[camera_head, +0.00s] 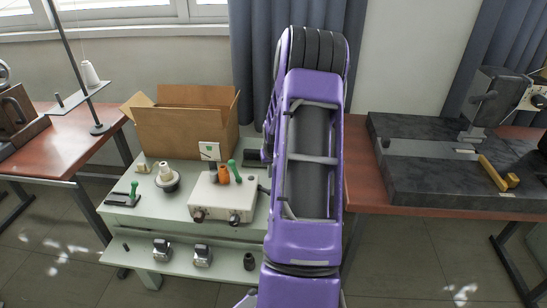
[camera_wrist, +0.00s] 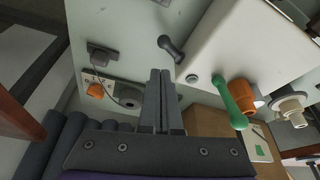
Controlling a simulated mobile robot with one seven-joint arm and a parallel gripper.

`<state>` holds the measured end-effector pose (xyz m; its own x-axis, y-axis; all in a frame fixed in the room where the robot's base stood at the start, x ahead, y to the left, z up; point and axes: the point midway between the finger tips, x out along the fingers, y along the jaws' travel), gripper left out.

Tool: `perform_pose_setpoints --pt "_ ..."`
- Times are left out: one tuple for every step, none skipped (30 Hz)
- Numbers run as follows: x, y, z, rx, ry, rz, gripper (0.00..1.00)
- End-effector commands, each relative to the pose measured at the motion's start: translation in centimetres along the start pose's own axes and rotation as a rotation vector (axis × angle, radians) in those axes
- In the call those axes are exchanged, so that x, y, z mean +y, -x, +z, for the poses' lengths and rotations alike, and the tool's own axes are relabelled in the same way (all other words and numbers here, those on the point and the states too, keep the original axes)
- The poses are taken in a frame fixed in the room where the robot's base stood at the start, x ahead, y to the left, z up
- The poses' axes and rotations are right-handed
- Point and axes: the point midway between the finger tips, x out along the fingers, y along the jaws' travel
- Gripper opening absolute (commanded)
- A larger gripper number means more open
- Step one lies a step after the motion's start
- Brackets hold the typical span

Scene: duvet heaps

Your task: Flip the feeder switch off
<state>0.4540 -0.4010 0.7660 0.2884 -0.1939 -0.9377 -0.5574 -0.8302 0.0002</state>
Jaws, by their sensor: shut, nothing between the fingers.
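A pale control box (camera_head: 222,200) stands on the light green table. On it are a green lever (camera_head: 234,169) and an orange part (camera_head: 223,174). No label is readable, so I cannot tell which lever is the feeder switch. My gripper (camera_wrist: 160,75) is shut and empty. In the wrist view its fingertips appear just below the dark lever; contact cannot be told. In the head view my arm hides the gripper.
An open cardboard box (camera_head: 185,130) stands behind the control box. White spools and a small green-handled tool (camera_head: 133,192) lie left of it. Brown tables flank both sides, the right one bearing a dark slab (camera_head: 440,175). A small unit with an orange knob (camera_wrist: 95,90) shows left of my fingers.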

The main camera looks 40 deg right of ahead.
Motion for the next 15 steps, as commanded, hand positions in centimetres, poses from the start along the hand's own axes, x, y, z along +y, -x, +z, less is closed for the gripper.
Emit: perform_pose_setpoints --pt "0.0 1.6 -0.2 0.004 -0.001 0.001 0.00" --pt "0.0 2.4 -0.2 0.005 -0.001 0.000 0.00" --pt "0.0 3.3 -0.2 0.005 0.001 0.001 0.00" --pt "0.0 4.0 -0.2 0.004 0.001 0.001 0.00" --pt "0.1 4.6 -0.2 0.004 0.000 0.001 0.00" --pt "0.1 5.4 -0.2 0.005 -0.001 0.001 0.00" --pt "0.1 5.9 -0.2 0.005 -0.002 0.001 0.00" --pt "0.1 6.4 -0.1 0.004 -0.001 0.001 0.00" --pt "0.1 7.0 -0.2 0.004 0.000 0.001 0.00" --pt "0.0 7.4 -0.2 0.004 0.000 0.001 0.00" --pt "0.0 7.7 -0.2 0.004 0.001 0.001 0.00" --pt "0.0 8.1 -0.2 0.004 0.001 0.000 0.00" --pt "0.0 8.3 -0.1 0.004 0.000 0.000 0.00" --pt "0.0 8.4 -0.1 0.003 0.000 0.000 0.00" --pt "0.0 8.6 -0.1 0.003 0.000 0.000 0.00"
